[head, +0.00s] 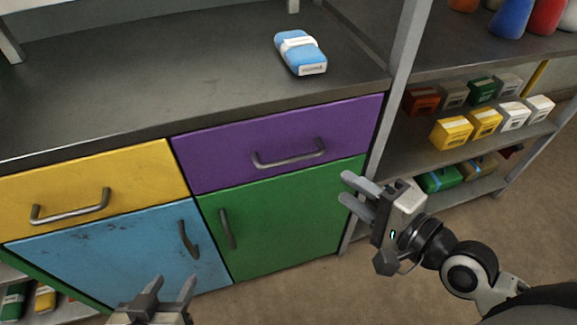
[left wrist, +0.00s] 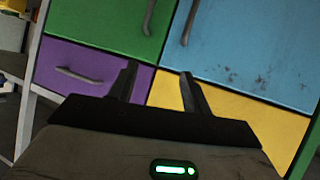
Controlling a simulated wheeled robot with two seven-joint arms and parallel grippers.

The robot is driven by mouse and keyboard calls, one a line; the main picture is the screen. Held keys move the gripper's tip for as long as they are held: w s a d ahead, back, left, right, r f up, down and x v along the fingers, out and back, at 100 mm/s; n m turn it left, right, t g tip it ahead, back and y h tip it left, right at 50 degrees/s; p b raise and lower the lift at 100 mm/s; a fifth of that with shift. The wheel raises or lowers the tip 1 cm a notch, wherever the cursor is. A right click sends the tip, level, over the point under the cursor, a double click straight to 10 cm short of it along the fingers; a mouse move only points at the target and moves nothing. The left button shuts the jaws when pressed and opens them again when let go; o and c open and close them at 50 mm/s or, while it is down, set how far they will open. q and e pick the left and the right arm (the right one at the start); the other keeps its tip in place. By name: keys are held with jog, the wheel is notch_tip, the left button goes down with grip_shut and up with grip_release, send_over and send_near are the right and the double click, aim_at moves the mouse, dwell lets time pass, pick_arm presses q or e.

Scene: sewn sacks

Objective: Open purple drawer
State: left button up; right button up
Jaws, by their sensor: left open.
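The purple drawer (head: 225,151) is at the upper right of the cabinet front and sits flush, shut. Its grey bar handle (head: 290,157) is free of any gripper. In the left wrist view, which looks turned upside down, the purple drawer (left wrist: 115,66) and its handle (left wrist: 78,76) are at the lower left. My left gripper (head: 170,281) is open and empty at the bottom of the head view, in front of the blue door and below the drawer; its fingers (left wrist: 157,70) show in the wrist view. My right gripper (head: 344,185) is open and empty, right of and below the purple handle.
A yellow drawer (head: 130,174), a blue door (head: 120,253) and a green door (head: 290,215) surround the purple drawer; all have handles. A blue-and-white packet (head: 302,54) lies on the dark countertop (head: 180,75). Shelves with several boxes (head: 452,133) stand at the right behind a grey post (head: 403,60).

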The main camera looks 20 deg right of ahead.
aim_at(291, 158)
jog(key=f+x, duration=0.1)
jog(key=x, duration=0.4)
jog(key=f+b+x, duration=0.1)
jog(key=x, duration=1)
jog(key=shift+f+b, duration=0.4)
jog(key=shift+f, duration=0.05)
jog(key=shift+d, duration=0.1)
grip_shut()
